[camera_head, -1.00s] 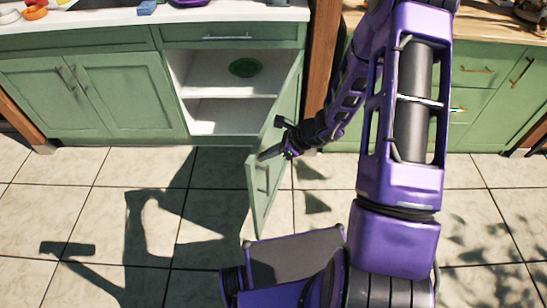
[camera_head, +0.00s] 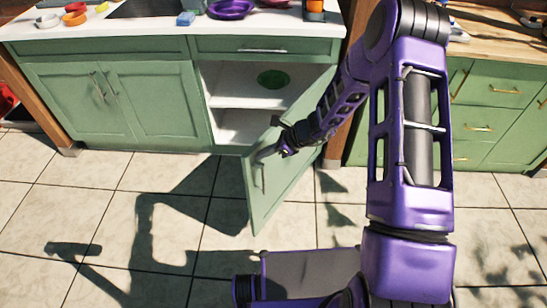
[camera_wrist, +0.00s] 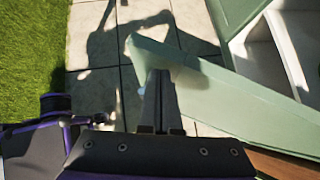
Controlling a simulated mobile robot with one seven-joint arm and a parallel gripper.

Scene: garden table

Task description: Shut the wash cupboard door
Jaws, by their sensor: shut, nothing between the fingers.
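The wash cupboard door (camera_head: 283,190) is green and stands wide open, swung out from the right side of the cupboard. The white cupboard inside (camera_head: 235,122) shows one shelf with a round green thing (camera_head: 274,79) on it. My gripper (camera_head: 266,153) is shut and empty at the upper part of the door, near its free edge and above the door handle (camera_head: 263,178). In the wrist view the shut fingers (camera_wrist: 158,85) overlap the door (camera_wrist: 205,90); I cannot tell whether they touch it.
The counter (camera_head: 130,28) above holds a purple bowl (camera_head: 231,9), a blue sponge (camera_head: 185,18) and small coloured dishes. A wooden post (camera_head: 345,125) stands right of the cupboard. The tiled floor (camera_head: 110,215) in front is clear.

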